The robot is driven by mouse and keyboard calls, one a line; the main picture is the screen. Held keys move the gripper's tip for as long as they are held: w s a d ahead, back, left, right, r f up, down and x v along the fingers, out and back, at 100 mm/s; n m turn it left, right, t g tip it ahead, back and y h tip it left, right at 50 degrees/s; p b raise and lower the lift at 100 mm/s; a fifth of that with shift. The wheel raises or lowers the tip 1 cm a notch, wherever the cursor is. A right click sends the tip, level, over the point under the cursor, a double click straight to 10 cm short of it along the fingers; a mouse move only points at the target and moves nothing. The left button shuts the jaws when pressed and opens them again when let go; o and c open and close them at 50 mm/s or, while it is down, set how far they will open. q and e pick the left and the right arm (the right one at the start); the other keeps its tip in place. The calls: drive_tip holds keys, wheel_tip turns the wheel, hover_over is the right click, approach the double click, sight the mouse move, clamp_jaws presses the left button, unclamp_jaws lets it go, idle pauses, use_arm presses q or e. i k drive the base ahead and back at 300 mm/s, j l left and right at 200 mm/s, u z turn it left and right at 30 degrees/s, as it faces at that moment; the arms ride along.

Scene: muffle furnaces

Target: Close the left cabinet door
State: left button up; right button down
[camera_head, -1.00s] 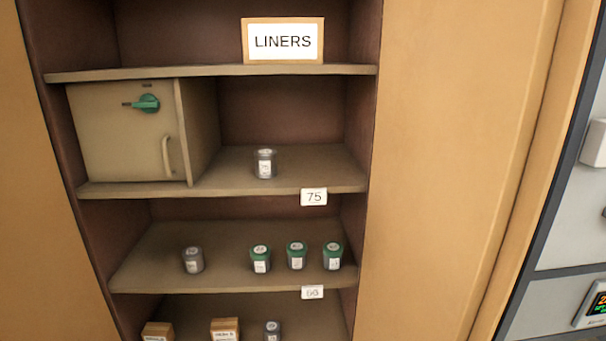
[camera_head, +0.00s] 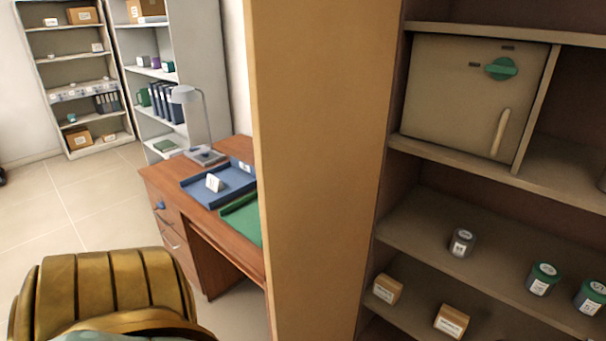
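The left cabinet door (camera_head: 315,170) is a tall tan panel in the middle of the view. It stands open, swung out from the left side of the shelf cabinet (camera_head: 480,182), and its top and bottom run out of view. The cabinet's shelves are exposed on the right. A small compartment (camera_head: 450,100) with a green knob and a pale handle stands on the upper shelf, shut. A gold part of my own arm shows at the lower left, left of the door and apart from it in the picture. Neither gripper is in view.
A wooden desk (camera_head: 222,252) with a blue tray (camera_head: 205,192), a green tray (camera_head: 245,222) and a lamp (camera_head: 186,95) stands left of the door. Shelving (camera_head: 185,45) stands behind it. Tiled floor (camera_head: 85,205) is open at the left. Jars (camera_head: 462,242) and boxes (camera_head: 452,320) sit on the cabinet shelves.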

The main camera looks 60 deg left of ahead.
sight(320, 72)
drive_tip(key=k+j, duration=0.1)
drive_tip(key=j, duration=0.95)
drive_tip(key=k+j, duration=0.15)
drive_tip(key=j, duration=0.9)
drive_tip(key=k+j, duration=0.15)
drive_tip(key=j, duration=0.4)
drive_tip(key=z, duration=0.05)
